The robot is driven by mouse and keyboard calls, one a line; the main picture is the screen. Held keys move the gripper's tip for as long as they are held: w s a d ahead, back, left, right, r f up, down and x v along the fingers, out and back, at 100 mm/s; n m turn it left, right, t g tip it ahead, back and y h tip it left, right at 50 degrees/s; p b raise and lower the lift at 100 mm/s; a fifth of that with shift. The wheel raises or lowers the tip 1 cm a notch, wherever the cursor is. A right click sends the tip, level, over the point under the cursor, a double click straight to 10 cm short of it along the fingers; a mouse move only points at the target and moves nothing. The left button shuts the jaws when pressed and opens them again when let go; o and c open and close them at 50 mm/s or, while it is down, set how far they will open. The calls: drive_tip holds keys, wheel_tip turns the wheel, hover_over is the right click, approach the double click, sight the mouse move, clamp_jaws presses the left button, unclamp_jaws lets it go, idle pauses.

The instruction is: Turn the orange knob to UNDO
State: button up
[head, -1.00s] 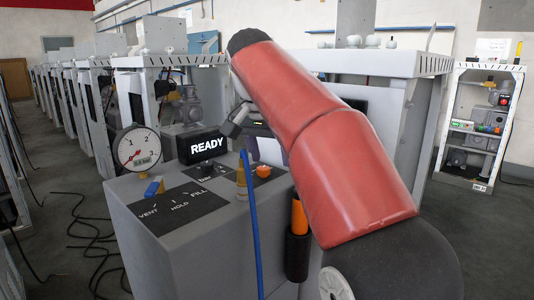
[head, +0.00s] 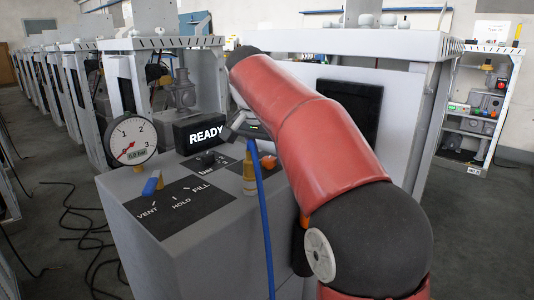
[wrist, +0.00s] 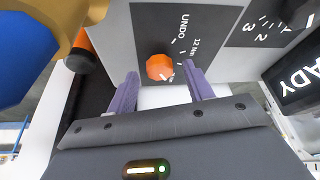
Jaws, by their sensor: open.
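The orange knob (wrist: 160,67) sits on a dark panel with the words UNDO and 12 Nm printed beside it. It also shows in the head view (head: 268,162), partly hidden behind my arm. My gripper (wrist: 163,88) is open and empty, with its two purple fingers apart. In the wrist view the knob appears just beyond and between the fingertips; I see no contact. In the head view my gripper (head: 242,126) is above the bench top by the knob, its fingers mostly hidden.
A gauge (head: 131,140), a READY display (head: 200,134), a small black knob (head: 207,158) and a blue lever (head: 152,186) share the bench. A blue hose (head: 265,215) rises from a brass fitting (head: 250,178) close to my arm. An orange-black cylinder (wrist: 80,50) lies left in the wrist view.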

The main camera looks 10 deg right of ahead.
drive_tip(key=shift+w+d+f, duration=0.1)
drive_tip(key=shift+f, duration=0.2)
drive_tip(key=c, duration=1)
